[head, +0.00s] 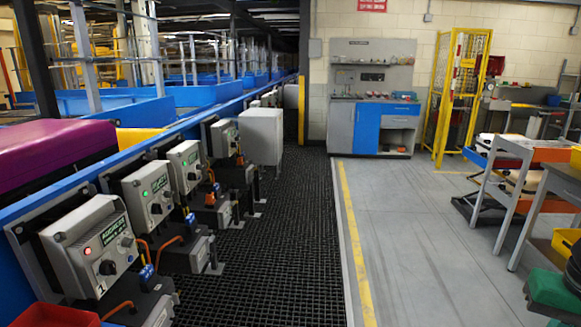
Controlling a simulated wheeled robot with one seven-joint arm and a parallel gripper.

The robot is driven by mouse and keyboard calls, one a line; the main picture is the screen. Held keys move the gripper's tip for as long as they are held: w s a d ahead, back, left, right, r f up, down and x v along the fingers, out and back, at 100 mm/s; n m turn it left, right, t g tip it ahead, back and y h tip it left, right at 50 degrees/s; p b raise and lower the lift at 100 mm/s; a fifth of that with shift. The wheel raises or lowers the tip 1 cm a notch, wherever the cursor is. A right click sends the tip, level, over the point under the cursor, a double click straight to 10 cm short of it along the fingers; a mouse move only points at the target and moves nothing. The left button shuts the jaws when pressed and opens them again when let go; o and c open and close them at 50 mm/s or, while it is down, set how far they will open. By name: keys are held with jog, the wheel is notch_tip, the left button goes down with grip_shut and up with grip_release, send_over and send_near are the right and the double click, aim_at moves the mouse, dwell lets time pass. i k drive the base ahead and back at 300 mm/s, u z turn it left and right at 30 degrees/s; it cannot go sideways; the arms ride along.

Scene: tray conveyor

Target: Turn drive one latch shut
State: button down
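The nearest drive box (65,243) is a grey housing at the lower left, mounted along the conveyor's side. It bears a "1" near its bottom corner, a lit red lamp (87,251), a dark green label panel (115,229) and black knobs, one of them low on its face (107,267). I cannot tell which part is the latch, or whether it is open or shut. A blue connector (147,272) with an orange cable sits beside the box, over a grey motor unit. My gripper is not in view.
Similar drive boxes (147,195) with green lamps follow along the blue conveyor rail (60,186). A purple tray (50,160) lies on the conveyor. A red bin (55,316) stands at the bottom left. The black grating walkway (270,240) is clear. A workbench and carts stand right.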

aim_at(174, 297)
jog(key=u, duration=1.05)
jog(key=i, duration=1.4)
jog(key=z, duration=0.1)
